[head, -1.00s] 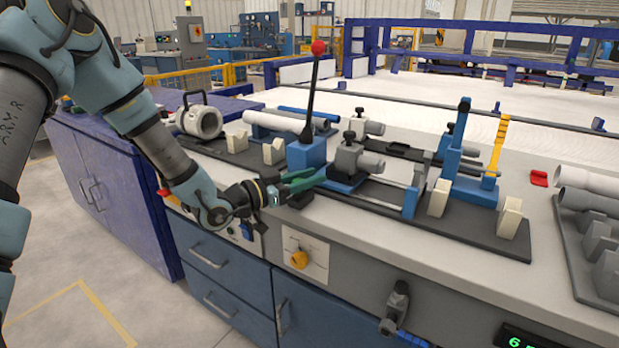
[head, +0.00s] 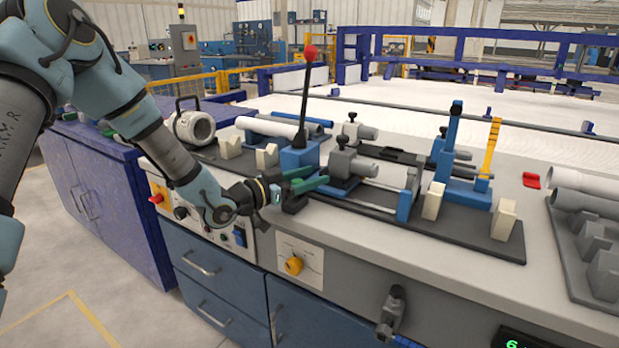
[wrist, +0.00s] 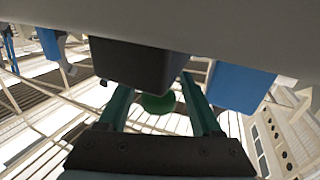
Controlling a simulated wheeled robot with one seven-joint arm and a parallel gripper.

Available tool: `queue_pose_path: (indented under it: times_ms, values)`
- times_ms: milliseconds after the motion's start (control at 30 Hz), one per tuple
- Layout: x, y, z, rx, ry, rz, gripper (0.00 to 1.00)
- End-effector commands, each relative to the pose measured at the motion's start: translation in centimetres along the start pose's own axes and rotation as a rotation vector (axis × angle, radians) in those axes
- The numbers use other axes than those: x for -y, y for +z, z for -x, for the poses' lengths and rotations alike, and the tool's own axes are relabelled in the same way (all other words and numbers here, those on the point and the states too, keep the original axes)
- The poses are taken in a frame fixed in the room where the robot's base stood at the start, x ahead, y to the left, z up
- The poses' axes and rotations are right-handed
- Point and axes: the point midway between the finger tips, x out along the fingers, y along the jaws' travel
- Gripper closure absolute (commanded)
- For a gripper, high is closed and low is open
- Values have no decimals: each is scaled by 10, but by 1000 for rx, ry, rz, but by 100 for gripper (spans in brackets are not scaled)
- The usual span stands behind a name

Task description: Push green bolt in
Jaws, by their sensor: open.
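A green round part (wrist: 158,103), likely the green bolt, shows in the wrist view. It lies between my two fingers, with its upper part hidden behind a dark block (wrist: 135,62). I see no gap or contact clearly between it and the fingers. My gripper (head: 318,178) has green fingers and is open at the front of the pipe fixture, beside the blue lever block (head: 298,157). In the head view I cannot make out the bolt; the fingers and fixture hide that spot. The open fingers of my gripper also show in the wrist view (wrist: 160,92).
A lever with a red knob (head: 310,53) rises from the blue block. Grey clamps (head: 345,163) and cream V-blocks (head: 432,200) stand along the fixture. A control panel with a yellow knob (head: 293,265) is below the bench edge. Open floor lies at left.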

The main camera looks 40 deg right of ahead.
Motion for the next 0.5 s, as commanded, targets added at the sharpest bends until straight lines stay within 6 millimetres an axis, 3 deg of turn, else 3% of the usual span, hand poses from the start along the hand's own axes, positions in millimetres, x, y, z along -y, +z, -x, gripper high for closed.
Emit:
queue_pose_path:
  times_ms: [267,500]
  values:
    - [0,1,6,1,0,0,34]
    - [1,2,47,2,-3,0,34]
